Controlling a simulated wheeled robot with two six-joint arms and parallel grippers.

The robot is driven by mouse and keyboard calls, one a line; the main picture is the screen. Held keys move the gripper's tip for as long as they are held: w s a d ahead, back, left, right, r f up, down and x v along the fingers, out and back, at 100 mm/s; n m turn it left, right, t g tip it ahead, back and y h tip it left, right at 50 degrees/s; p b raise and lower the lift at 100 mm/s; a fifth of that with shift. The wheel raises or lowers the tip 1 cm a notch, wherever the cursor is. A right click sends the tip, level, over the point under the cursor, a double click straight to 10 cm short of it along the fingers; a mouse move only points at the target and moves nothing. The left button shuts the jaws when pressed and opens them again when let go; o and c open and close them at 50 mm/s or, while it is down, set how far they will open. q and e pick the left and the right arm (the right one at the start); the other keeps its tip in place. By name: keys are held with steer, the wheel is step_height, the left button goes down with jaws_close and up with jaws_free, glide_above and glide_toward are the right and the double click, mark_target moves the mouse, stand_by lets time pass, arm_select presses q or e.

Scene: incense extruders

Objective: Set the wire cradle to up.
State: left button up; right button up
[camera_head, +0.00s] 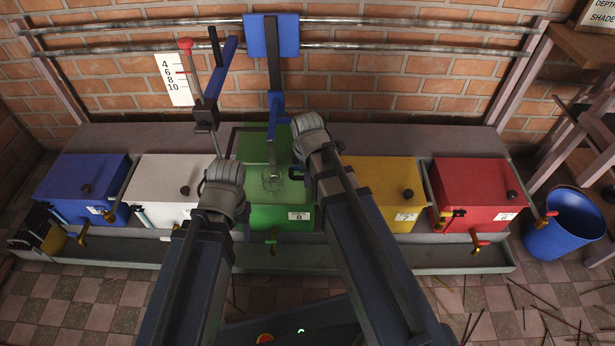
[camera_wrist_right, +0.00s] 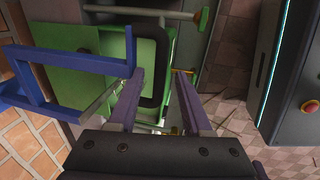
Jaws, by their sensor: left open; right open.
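The wire cradle (camera_head: 272,178), a small frame of thin wire, hangs at the lower end of a blue upright arm (camera_head: 275,110), low over the green box (camera_head: 262,150). In the right wrist view a blue bracket (camera_wrist_right: 65,98) reaches in from the left, with thin wires (camera_wrist_right: 103,98) beside it.
Blue (camera_head: 80,185), white (camera_head: 165,185), yellow (camera_head: 385,185) and red (camera_head: 470,185) boxes flank the green one. A red-knobbed lever (camera_head: 190,65) stands beside a numbered scale (camera_head: 174,80). Metal rails (camera_head: 400,45) run along the wall. A blue bucket (camera_head: 565,225) stands right.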

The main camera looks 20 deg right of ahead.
jaws_close()
stand_by(1.4)
